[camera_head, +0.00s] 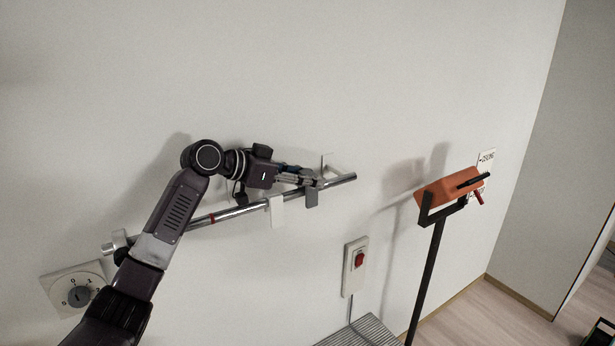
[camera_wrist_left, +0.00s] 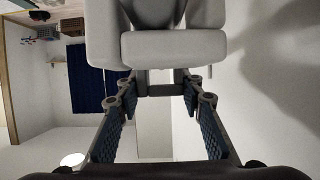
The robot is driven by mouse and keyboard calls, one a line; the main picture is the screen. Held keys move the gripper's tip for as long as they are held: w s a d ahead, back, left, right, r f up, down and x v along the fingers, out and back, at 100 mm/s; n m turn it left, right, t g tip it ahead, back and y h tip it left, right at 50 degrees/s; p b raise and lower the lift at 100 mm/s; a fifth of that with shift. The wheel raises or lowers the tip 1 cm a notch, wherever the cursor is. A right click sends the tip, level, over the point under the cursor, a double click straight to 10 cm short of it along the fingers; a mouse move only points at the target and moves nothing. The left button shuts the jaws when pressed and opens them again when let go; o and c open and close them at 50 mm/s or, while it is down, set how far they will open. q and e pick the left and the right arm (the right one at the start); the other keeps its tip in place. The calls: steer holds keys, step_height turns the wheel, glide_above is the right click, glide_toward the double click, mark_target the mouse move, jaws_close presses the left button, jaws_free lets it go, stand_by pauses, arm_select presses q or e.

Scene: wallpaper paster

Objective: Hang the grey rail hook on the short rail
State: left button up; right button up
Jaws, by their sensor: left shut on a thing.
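The short rail (camera_head: 240,211) is a shiny metal bar with a red band, slanting along the white wall. The grey rail hook (camera_head: 312,198) is at the rail's right part, its flat plate in front of and below the bar. I cannot tell whether its weight rests on the rail. My left gripper (camera_head: 315,181) is shut on the hook, just above the rail. In the left wrist view, its fingers (camera_wrist_left: 160,98) flank a narrow grey part, with large light grey shapes (camera_wrist_left: 173,48) just beyond. My right gripper is not in view.
A white hook (camera_head: 277,212) hangs on the rail left of the grey one. A rail bracket (camera_head: 328,167) is close behind the gripper. A dial (camera_head: 78,292), a red switch (camera_head: 359,260) and a black stand with an orange block (camera_head: 447,192) are nearby. The wall above is bare.

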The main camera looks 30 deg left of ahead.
arm_select(q)
steer(key=o, duration=1)
steer(key=shift+f, duration=0.1)
steer(key=shift+c, duration=0.2)
step_height(320, 180, up, 10)
